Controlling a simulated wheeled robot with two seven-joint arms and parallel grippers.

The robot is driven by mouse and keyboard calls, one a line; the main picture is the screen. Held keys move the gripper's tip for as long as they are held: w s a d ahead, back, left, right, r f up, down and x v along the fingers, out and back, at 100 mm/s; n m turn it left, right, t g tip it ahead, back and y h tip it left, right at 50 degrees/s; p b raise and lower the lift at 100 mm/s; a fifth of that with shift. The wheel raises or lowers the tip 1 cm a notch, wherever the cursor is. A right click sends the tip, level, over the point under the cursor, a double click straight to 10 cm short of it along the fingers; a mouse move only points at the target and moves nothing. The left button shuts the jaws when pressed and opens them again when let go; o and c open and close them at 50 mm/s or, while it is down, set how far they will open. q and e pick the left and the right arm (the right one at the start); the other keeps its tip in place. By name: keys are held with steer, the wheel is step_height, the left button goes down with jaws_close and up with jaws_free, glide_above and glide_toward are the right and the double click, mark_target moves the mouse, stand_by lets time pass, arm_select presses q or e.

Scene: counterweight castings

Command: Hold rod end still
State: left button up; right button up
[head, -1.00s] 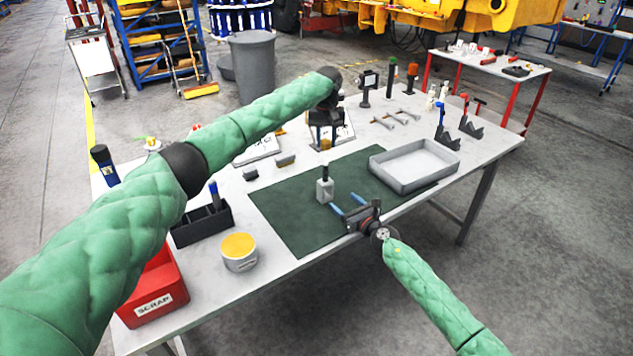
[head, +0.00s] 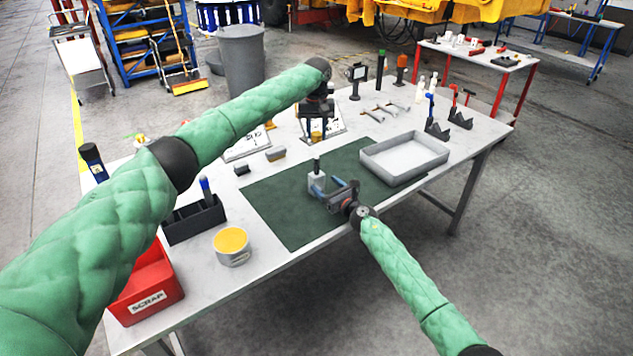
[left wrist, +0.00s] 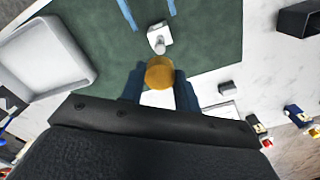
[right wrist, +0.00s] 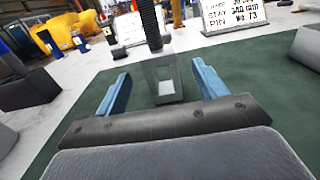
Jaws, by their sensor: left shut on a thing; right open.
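The rod end (head: 315,182), a grey block with a window and a dark threaded stud on top, stands upright on the green mat (head: 275,210). It also shows in the right wrist view (right wrist: 163,80) and the left wrist view (left wrist: 159,38). My right gripper (head: 328,185) is open and low over the mat, its blue fingers at either side of the rod end with gaps visible. How deep the block sits between them I cannot tell. My left gripper (left wrist: 160,88) is shut on a round brass-coloured piece (left wrist: 159,71), held above and beyond the rod end.
A grey tray (head: 405,168) lies right of the rod end. Two small blocks (head: 275,154) and white label plates stand behind the mat. A black holder (head: 193,222), yellow-topped tin (head: 232,248) and red scrap bin (head: 150,290) are at the left. The mat's front is clear.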

steer(key=shift+x, duration=3.1)
steer(key=c, duration=1.5)
arm_select(q)
glide_above(317, 157)
steer(key=shift+w+a+f, duration=0.1)
steer(key=shift+f, duration=2.35)
steer(key=shift+f, duration=0.1)
steer(key=shift+f, duration=0.8)
steer(key=shift+f, duration=0.55)
arm_select(e)
jaws_close()
